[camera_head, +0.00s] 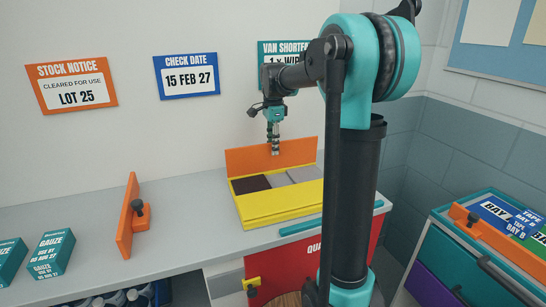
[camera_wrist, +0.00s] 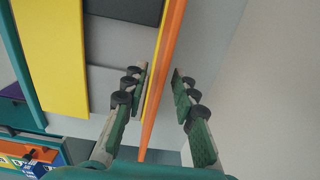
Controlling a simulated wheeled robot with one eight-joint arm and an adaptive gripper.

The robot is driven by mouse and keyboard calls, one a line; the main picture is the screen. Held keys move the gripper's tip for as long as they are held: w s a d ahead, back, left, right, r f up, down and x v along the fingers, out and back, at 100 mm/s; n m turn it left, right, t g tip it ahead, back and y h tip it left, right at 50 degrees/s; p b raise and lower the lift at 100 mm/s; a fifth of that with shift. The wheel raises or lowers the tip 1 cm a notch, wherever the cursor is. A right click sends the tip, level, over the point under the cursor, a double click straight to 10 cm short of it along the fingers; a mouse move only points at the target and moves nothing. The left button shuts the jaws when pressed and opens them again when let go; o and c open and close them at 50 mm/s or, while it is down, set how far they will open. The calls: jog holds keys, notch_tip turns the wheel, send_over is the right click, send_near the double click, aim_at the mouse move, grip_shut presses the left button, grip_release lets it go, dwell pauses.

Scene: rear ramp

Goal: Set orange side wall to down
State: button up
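An orange wall (camera_head: 270,155) stands upright along the back of a yellow box (camera_head: 280,206) on the counter. In the wrist view the orange wall (camera_wrist: 163,75) shows almost edge-on, beside a thin yellow strip. My gripper (camera_head: 275,150) hangs from above at the orange wall's upper edge. In the wrist view my gripper (camera_wrist: 160,74) is open, with one finger on each side of the wall. Narrow gaps seem to show between the fingers and the wall; contact is hard to judge. The yellow box's front wall (camera_wrist: 55,60) also shows.
Another upright orange panel (camera_head: 128,215) with a black knob stands left on the counter. Green gauze boxes (camera_head: 52,252) are further left. A teal bar (camera_head: 300,228) lies before the yellow box. A teal drawer cart (camera_head: 470,250) stands at the right.

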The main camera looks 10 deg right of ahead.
send_over(273, 169)
jog(key=shift+w+f, duration=0.15)
jog(key=shift+f, duration=0.95)
jog(key=shift+w+f, duration=0.1)
jog(key=shift+f, duration=1)
grip_shut()
